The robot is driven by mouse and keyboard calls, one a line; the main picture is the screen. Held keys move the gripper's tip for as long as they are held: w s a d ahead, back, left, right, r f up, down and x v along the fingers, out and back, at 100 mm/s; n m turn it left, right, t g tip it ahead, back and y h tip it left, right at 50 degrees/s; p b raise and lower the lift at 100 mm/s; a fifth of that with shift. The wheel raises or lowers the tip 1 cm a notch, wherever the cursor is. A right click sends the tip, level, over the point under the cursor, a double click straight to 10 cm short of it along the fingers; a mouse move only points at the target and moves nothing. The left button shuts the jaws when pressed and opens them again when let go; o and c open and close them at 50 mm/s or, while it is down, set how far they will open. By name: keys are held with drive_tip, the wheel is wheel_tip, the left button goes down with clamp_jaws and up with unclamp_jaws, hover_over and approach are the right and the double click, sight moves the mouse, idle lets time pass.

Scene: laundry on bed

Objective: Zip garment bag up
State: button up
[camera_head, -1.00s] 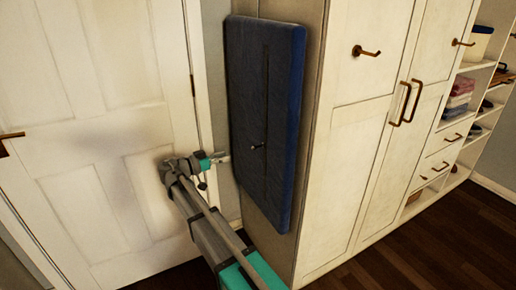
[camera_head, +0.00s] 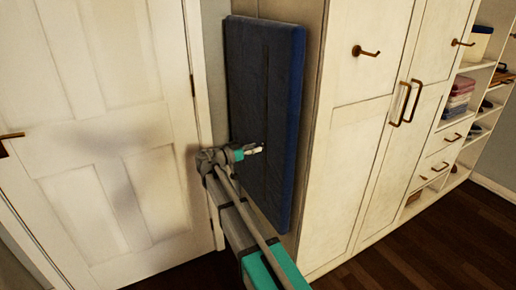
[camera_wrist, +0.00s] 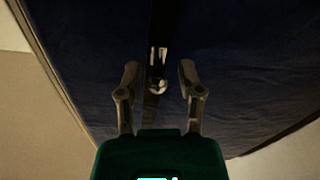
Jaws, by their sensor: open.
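The dark blue garment bag (camera_head: 268,90) hangs flat against the side of the wardrobe. A dark vertical zipper line runs down its front. In the wrist view the bag (camera_wrist: 235,90) fills most of the picture, with a shiny metal zipper pull (camera_wrist: 157,70) on the dark zipper strip (camera_wrist: 164,22). My gripper (camera_head: 257,149) is at the lower middle of the bag's front. In the wrist view my gripper's two fingers (camera_wrist: 158,78) are open, one on each side of the pull, with gaps showing.
A white panelled door (camera_head: 100,130) stands to the left of the bag. The white wardrobe (camera_head: 365,150) with brass hooks and handles is to the right, and open shelves (camera_head: 465,90) with folded cloths are beyond it. Dark wood floor (camera_head: 430,245) is clear at front right.

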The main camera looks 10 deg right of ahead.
drive_tip(key=shift+w+d, duration=0.15)
drive_tip(key=shift+d, duration=0.25)
clamp_jaws()
drive_tip(key=shift+d, duration=0.1)
drive_tip(key=shift+r, duration=0.15)
